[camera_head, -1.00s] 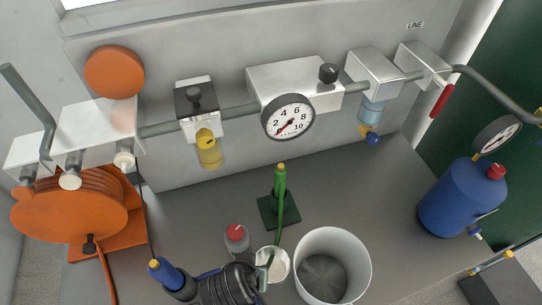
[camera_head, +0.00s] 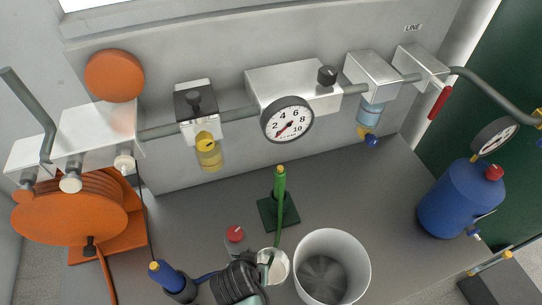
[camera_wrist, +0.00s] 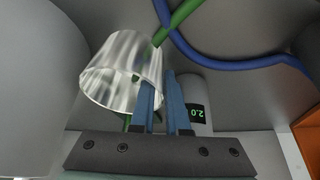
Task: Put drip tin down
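The drip tin, taken to be the small shiny metal cup, stands out in the head view (camera_head: 280,269) just left of the white bucket. In the wrist view the tin (camera_wrist: 115,75) is tilted in the picture and lies against the left finger. My gripper (camera_wrist: 162,90) shows two blue fingers close together at the tin's right side, with a narrow gap. Whether they pinch its wall cannot be told. In the head view my gripper (camera_head: 263,270) is at the tin's left side. Whether the tin's base touches the bench is hidden.
A white bucket (camera_head: 357,264) stands close right of the tin. A red-capped bottle (camera_head: 235,235) is close behind left. A green post (camera_head: 280,185) on a dark green base rises behind. The grey bench (camera_head: 375,195) is clear toward the blue tank (camera_head: 448,203).

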